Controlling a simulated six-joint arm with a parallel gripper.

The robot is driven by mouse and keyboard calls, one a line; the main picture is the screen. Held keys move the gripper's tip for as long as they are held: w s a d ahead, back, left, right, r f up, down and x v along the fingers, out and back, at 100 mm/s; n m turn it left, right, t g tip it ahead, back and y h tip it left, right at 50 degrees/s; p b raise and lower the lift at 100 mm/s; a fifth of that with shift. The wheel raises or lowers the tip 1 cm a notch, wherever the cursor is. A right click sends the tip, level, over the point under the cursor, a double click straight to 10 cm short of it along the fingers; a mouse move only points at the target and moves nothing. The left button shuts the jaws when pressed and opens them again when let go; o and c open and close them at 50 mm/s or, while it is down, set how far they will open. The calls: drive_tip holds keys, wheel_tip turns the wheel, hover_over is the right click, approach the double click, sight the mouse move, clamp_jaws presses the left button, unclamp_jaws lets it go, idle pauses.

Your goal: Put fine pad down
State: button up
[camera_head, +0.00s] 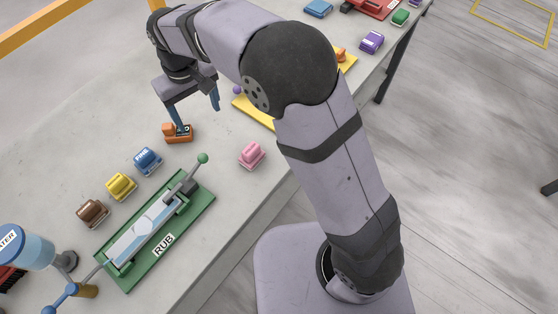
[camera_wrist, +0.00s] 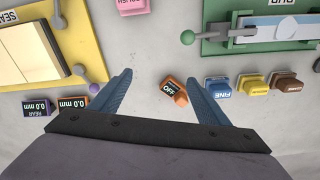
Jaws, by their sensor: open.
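The fine pad (camera_head: 147,160) is a blue block marked FINE, resting on the grey slab between a yellow pad and an orange device. It also shows in the wrist view (camera_wrist: 218,88), just outside my right-hand finger. My gripper (camera_head: 198,112) is open, with nothing held between its blue fingers. In the wrist view my gripper (camera_wrist: 160,78) spans a patch of slab with the small orange device (camera_wrist: 173,92), reading OFF, between the fingers, closer to the right one. In the head view one fingertip overlaps this orange device (camera_head: 178,133).
Yellow (camera_head: 121,185) and brown (camera_head: 92,212) pads stand in the fine pad's row. The green RUB fixture (camera_head: 190,225) with a lever lies in front. A pink block (camera_head: 251,154) sits near the slab edge. A yellow fixture (camera_wrist: 85,20) and two displays are left in the wrist view.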

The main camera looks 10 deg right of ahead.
drive_tip(key=s+d+f+m, duration=0.1)
drive_tip(key=s+d+m, duration=0.15)
drive_tip(key=d, duration=0.75)
drive_tip(key=s+d+m, duration=0.1)
drive_tip(key=s+d, duration=0.3)
drive_tip(key=d, duration=0.6)
drive_tip(key=s+d+f+m, duration=0.2)
drive_tip(key=s+d+f, duration=0.1)
drive_tip(key=s+d, duration=0.5)
drive_tip(key=s, duration=0.3)
drive_tip(key=shift+s+d+f+m+g, duration=0.2)
drive_tip(key=shift+d+m+g, duration=0.1)
drive_tip(key=shift+m+g, duration=0.1)
drive_tip(key=shift+w, duration=0.1)
